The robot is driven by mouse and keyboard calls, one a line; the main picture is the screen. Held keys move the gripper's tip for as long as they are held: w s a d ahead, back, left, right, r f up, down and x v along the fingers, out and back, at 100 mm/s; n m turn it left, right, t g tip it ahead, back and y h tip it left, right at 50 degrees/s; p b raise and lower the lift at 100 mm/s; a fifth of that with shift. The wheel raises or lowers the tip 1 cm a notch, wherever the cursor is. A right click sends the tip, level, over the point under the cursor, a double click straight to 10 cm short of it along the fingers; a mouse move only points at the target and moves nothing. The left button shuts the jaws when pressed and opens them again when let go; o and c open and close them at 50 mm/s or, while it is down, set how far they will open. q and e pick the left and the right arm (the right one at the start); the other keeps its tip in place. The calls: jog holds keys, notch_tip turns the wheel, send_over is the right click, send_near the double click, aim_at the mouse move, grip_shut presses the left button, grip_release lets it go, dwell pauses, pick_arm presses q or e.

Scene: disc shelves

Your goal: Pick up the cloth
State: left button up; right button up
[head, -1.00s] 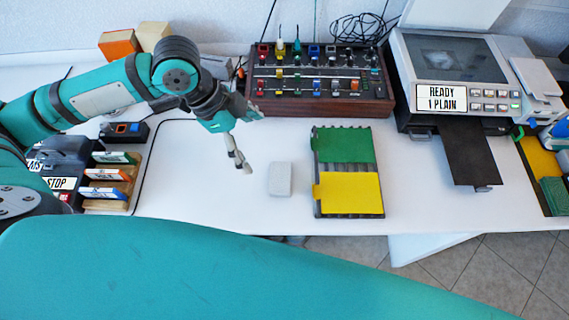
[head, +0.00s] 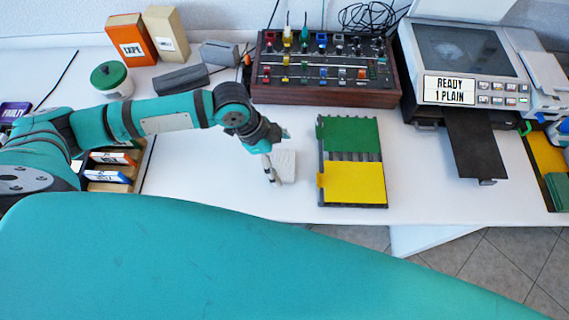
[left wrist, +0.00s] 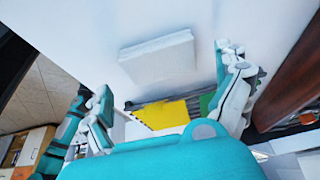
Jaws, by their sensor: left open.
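The cloth (head: 287,166) is a small folded pale grey-white block lying flat on the white table. In the left wrist view the cloth (left wrist: 158,57) lies beyond my fingertips, roughly between their lines. My left gripper (head: 277,152) is open, at the cloth's left and upper side, and one finger overlaps its left edge in the picture. In the left wrist view the gripper (left wrist: 163,76) has its two fingers wide apart with nothing between them. I cannot tell whether a finger touches the cloth. My right gripper is not in view.
A rack with green and yellow plates (head: 353,182) stands just right of the cloth. Behind are a switch panel (head: 325,97) in a wooden case and a printer (head: 465,55). A lidded jar (head: 112,82) and boxes stand back left. The table's front edge is near.

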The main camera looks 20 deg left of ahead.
aim_at(284, 165)
pick_arm(q)
jog(key=shift+x, duration=1.5)
jog(key=shift+c, duration=0.4)
jog(key=c, duration=0.8)
jog(key=shift+c, duration=0.2)
jog(key=shift+r, duration=0.1)
notch_tip(284, 165, up, 10)
